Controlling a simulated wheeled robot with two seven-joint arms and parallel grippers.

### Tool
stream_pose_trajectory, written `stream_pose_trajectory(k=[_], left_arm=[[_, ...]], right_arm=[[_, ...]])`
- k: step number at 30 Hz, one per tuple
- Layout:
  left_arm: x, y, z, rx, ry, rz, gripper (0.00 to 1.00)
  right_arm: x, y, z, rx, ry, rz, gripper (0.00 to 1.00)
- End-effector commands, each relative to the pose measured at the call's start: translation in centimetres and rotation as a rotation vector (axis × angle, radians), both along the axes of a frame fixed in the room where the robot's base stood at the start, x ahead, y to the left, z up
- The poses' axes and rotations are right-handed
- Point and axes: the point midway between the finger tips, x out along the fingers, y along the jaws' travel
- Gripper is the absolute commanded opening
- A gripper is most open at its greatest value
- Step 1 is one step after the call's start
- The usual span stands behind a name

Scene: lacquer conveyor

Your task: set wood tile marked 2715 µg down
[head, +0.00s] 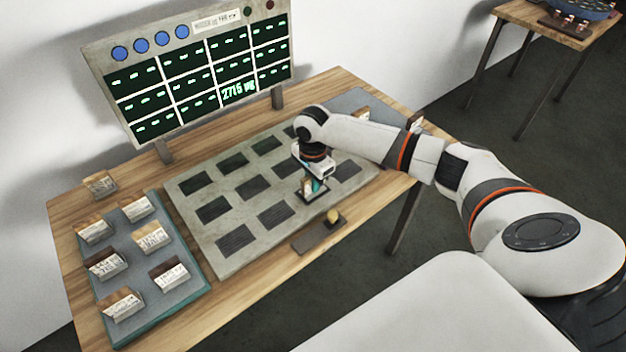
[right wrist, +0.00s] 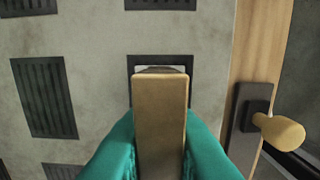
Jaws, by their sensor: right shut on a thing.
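The wood tile (right wrist: 160,125) is upright between the teal fingers of my right gripper (head: 313,186), which is shut on it. It is over a dark square pad (right wrist: 188,62) of the grey plate (head: 185,235), in the plate's front right part. I cannot tell whether its lower end touches the pad. Its mark does not show. The display board (head: 190,75) reads 2715 µg in one bottom-row cell; its other cells show short green dashes. My left gripper is not in view.
A blue-grey tray (head: 180,298) with several labelled wood tiles stands at the left; another tile (head: 99,186) lies behind it. A yellow knob (head: 333,215) on a dark base sits at the table's front edge, close to my right gripper. Several plate pads are bare.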

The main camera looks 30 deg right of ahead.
Motion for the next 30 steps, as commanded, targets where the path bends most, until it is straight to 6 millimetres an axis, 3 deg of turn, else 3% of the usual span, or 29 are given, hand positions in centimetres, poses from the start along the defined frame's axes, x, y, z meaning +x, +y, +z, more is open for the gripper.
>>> stream_pose_trajectory(k=[5,6,10,20,25,30], left_arm=[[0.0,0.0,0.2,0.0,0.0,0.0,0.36],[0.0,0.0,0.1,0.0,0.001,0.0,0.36],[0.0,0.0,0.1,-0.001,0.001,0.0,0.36],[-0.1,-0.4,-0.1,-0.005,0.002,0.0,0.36],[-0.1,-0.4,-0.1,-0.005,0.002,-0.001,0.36],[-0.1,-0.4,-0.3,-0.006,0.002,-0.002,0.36]], right_arm=[[0.0,0.0,-0.2,0.0,0.0,-0.001,0.0],[0.0,0.0,-0.3,0.0,0.001,-0.001,0.18],[0.0,0.0,-0.3,0.0,0.001,-0.001,0.36],[0.0,-0.1,0.0,-0.001,-0.002,0.0,0.36],[0.1,-0.1,2.4,0.001,-0.003,-0.001,0.36],[0.1,0.0,6.2,0.0,-0.005,0.0,0.36]])
